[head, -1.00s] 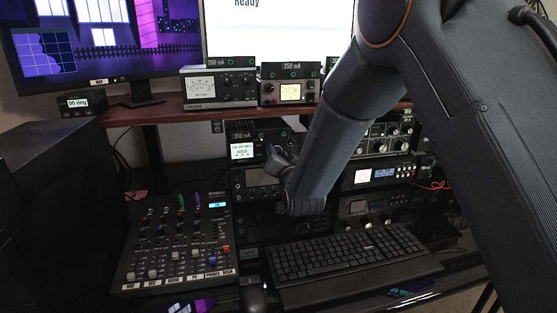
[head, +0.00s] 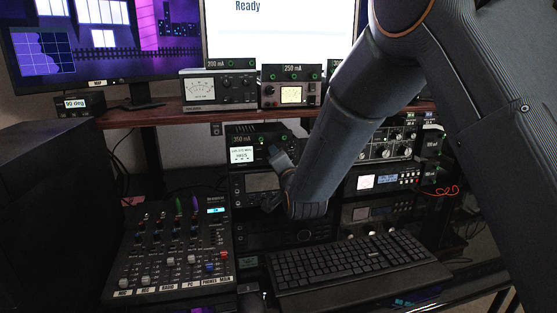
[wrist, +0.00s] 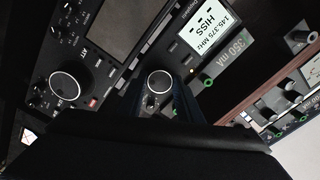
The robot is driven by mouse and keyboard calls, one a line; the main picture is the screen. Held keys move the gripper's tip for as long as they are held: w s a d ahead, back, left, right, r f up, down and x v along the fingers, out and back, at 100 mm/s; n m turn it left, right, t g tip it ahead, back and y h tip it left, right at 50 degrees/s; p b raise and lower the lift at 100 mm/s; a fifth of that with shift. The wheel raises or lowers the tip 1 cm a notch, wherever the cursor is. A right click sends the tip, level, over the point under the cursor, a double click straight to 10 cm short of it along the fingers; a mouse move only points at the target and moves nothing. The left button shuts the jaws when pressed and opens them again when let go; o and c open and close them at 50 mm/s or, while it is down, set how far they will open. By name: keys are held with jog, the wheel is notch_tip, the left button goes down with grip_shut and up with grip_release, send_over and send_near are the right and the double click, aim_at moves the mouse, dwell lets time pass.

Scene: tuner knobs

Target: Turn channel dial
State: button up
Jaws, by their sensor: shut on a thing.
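The small tuner unit (head: 242,155) marked 350 mA stands under the shelf, its white display lit. In the wrist view its display (wrist: 208,28) reads 145.375 MHz HISS. Beside the display is a round dark dial (wrist: 158,84) with a pale rim. My gripper (head: 278,158) reaches the front right of this unit. In the wrist view my gripper (wrist: 160,102) is shut on the dial, with dark fingers on either side of it. The fingertips are partly hidden by the dark gripper body.
A larger radio knob (wrist: 69,87) lies left of the dial in the wrist view. A keyboard (head: 350,262) and a mixer (head: 178,250) lie below my arm. The shelf edge (head: 165,116) with meters (head: 290,88) is above. Stacked radios (head: 385,180) stand to the right.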

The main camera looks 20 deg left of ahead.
jog(key=shift+w+d, duration=0.1)
jog(key=o, duration=1)
jog(key=shift+o, duration=0.2)
jog(key=shift+n, duration=0.3)
